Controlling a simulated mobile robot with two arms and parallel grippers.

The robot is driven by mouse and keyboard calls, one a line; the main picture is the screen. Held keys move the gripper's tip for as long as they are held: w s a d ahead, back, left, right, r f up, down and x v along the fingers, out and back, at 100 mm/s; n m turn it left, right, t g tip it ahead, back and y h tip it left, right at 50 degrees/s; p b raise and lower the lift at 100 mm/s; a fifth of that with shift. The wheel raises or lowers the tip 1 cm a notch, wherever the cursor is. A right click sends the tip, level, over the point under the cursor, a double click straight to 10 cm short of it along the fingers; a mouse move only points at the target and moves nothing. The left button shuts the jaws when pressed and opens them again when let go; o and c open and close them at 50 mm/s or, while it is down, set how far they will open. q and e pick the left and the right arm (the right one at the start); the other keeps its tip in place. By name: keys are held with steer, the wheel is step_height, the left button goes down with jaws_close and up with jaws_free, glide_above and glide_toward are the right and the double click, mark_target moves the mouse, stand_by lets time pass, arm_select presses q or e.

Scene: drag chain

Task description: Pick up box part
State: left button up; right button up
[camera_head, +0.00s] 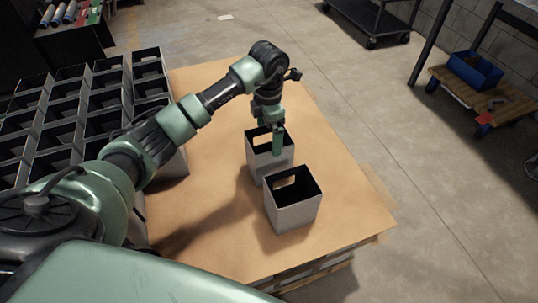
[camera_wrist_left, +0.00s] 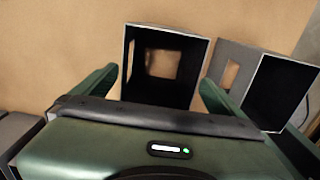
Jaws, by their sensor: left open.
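Two grey, open-topped box parts stand upright on the brown board. The farther box part (camera_head: 258,163) has a dark inside and a window cut in its wall. The nearer box part (camera_head: 291,211) stands just in front and to the right. My left gripper (camera_head: 271,138) points down at the farther box part, with its green fingers apart. In the left wrist view, one box part (camera_wrist_left: 166,32) shows between the spread fingers, and the other (camera_wrist_left: 232,57) stands to the right. Whether the fingers touch the box is unclear. My right gripper is out of view.
Several rows of similar grey boxes (camera_head: 85,95) stand at the left. The board (camera_head: 335,180) lies on a wooden pallet and is bare around the two boxes. A black cart (camera_head: 370,22) and a wooden trolley with a blue bin (camera_head: 475,68) stand farther off.

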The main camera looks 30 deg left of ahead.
arm_select(q)
steer(key=shift+f, duration=1.15)
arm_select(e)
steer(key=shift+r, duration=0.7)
arm_select(q)
steer(key=shift+f, duration=0.25)
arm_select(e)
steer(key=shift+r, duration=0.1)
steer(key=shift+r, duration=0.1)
arm_select(q)
steer(key=c, duration=1.6)
steer(key=shift+c, duration=1)
steer(key=shift+r, duration=0.2)
